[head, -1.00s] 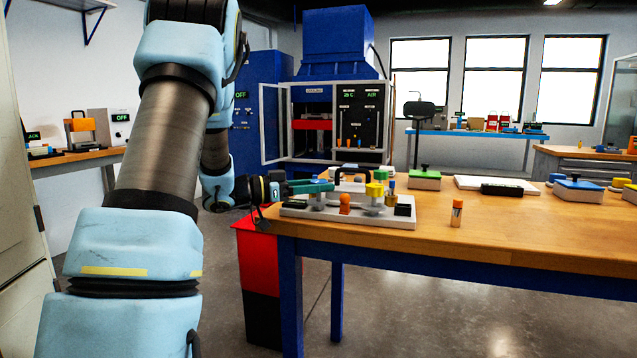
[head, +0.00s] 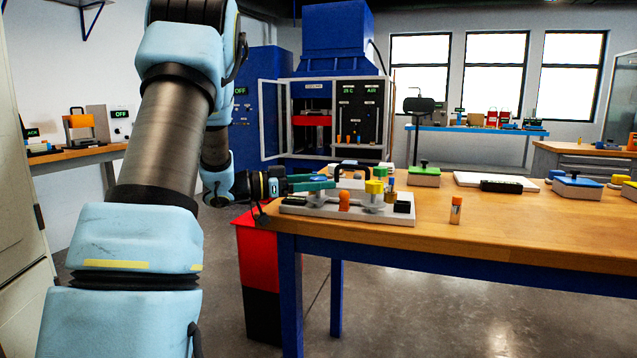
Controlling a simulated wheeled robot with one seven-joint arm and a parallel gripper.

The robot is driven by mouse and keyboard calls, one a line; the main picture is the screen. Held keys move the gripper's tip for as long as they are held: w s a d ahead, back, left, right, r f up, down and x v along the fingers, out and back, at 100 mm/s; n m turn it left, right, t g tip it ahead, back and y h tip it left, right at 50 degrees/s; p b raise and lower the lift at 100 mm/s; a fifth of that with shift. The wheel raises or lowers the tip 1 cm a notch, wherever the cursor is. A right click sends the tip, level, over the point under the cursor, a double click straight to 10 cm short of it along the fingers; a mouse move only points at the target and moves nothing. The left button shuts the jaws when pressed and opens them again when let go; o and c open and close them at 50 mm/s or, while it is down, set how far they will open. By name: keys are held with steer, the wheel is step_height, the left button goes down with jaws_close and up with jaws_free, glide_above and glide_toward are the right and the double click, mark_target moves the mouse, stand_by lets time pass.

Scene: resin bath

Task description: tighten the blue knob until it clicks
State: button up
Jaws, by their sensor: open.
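My gripper (head: 328,184), with dark green fingers, reaches in from the left over the left end of a pale fixture plate (head: 335,211) on the wooden bench. It is open. Its fingertips are small and overlap the fixture's posts in the head view, so I cannot tell whether they touch anything. The plate carries a yellow knob (head: 374,187), an orange knob (head: 344,200) and a black block (head: 403,206). A small blue part (head: 390,184) shows just right of the yellow knob.
An orange vial (head: 456,210) stands on the bench (head: 520,228) right of the plate. Behind it are a green-topped box (head: 425,172), a white board with a black item (head: 501,187), and a blue-topped box (head: 578,187). A red bin (head: 258,265) stands below the bench's left end.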

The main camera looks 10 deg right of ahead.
steer(key=s+a, duration=0.1)
steer(key=a, duration=0.9)
steer(key=shift+a+b, duration=0.3)
steer(key=shift+a, duration=0.1)
